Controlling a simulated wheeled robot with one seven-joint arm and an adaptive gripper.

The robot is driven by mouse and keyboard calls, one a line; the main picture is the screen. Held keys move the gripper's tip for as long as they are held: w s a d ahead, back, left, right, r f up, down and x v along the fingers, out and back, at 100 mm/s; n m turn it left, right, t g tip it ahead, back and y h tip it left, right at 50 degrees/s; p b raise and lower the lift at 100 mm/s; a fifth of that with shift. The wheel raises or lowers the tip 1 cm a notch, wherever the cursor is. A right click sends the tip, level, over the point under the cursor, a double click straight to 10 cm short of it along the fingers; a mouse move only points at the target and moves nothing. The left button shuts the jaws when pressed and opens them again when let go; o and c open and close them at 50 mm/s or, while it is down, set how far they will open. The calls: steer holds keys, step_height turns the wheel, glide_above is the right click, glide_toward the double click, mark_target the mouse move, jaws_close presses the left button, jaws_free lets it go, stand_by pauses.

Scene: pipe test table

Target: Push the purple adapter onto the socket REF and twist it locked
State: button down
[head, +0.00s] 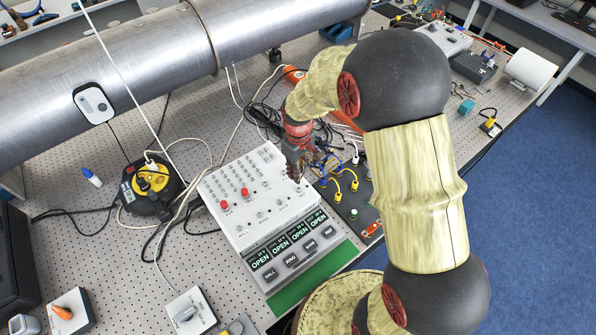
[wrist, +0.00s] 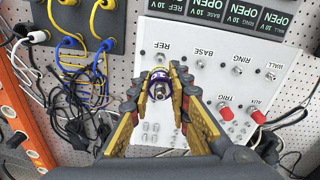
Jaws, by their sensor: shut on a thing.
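The purple adapter (wrist: 159,84) sits between the fingertips of my gripper (wrist: 160,92) in the wrist view, seen nearly end-on with a metal centre. My gripper is shut on it. The socket REF (wrist: 160,57) shows just past the adapter, below its printed label on the white panel (wrist: 205,75). The adapter appears apart from the socket, but the height between them is hard to tell. In the head view my gripper (head: 296,168) is over the right edge of the white panel (head: 225,190); the adapter is not clear there.
Sockets BASE (wrist: 199,65) and WALL (wrist: 270,74) line the panel. Red plugs (wrist: 225,112) stand on it. Displays (head: 288,242) read OPEN. A dark board with yellow-plugged cables (head: 337,196) lies right of the panel. A large metal pipe (head: 130,70) crosses behind.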

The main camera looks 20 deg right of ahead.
mark_target(299, 188)
steer(key=shift+f+b, duration=1.55)
steer(key=shift+f, duration=1.05)
steer(key=shift+f+b, duration=0.95)
steer(key=shift+f, duration=0.5)
steer(key=m, duration=0.5)
steer(key=shift+m, duration=0.3)
steer(key=m, duration=0.4)
steer(key=shift+s+f+m, duration=0.1)
steer(key=shift+m, duration=0.3)
